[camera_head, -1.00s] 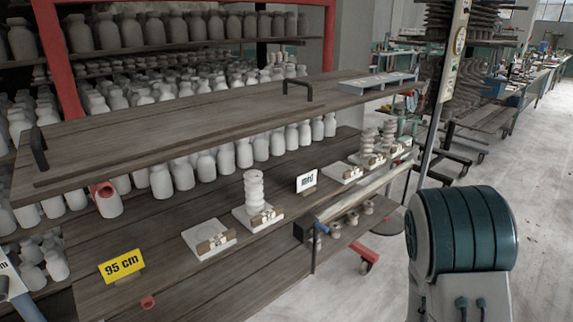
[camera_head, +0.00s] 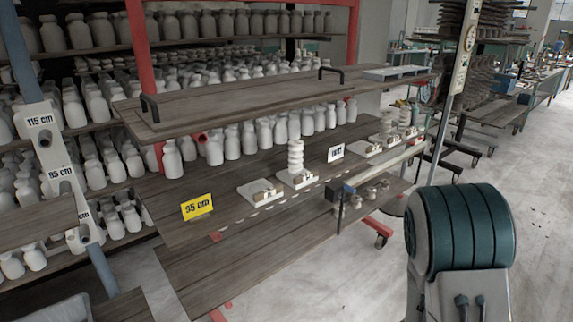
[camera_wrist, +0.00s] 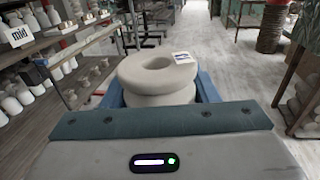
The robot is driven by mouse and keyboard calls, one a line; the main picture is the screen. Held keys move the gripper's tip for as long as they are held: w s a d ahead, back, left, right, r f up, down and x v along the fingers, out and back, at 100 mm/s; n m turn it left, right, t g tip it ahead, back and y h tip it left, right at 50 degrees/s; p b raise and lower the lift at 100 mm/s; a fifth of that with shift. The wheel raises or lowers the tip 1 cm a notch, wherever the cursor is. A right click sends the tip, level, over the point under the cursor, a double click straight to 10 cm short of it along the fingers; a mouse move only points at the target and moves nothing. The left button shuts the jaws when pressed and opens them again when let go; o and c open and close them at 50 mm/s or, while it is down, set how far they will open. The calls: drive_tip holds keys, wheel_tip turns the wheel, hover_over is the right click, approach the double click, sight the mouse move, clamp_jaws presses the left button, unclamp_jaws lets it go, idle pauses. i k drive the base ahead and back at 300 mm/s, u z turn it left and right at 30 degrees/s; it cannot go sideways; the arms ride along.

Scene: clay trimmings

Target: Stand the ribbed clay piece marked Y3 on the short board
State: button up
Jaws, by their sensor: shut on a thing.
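My gripper (camera_wrist: 158,88) is shut on a pale ribbed clay piece (camera_wrist: 150,72) in the wrist view, with blue fingers on both sides. The piece has a round hollow facing up and a small white tag (camera_wrist: 182,57) whose writing I cannot read. In the head view the gripper and held piece are not visible. On the shelf there, a small pale board (camera_head: 250,196) has no clay piece standing on it. To its right, another ribbed piece (camera_head: 295,156) stands upright on a similar board (camera_head: 306,183). I cannot tell which board is called short.
A yellow 95 cm sign (camera_head: 197,207) and a white sign (camera_head: 336,153), reading mid in the wrist view (camera_wrist: 16,33), stand on the shelf. An upper plank with black handles (camera_head: 240,98) overhangs it. Open floor (camera_head: 530,200) lies at right.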

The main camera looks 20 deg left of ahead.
sight(26, 223)
drive_tip(key=u, duration=2.4)
drive_tip(key=i, duration=0.8)
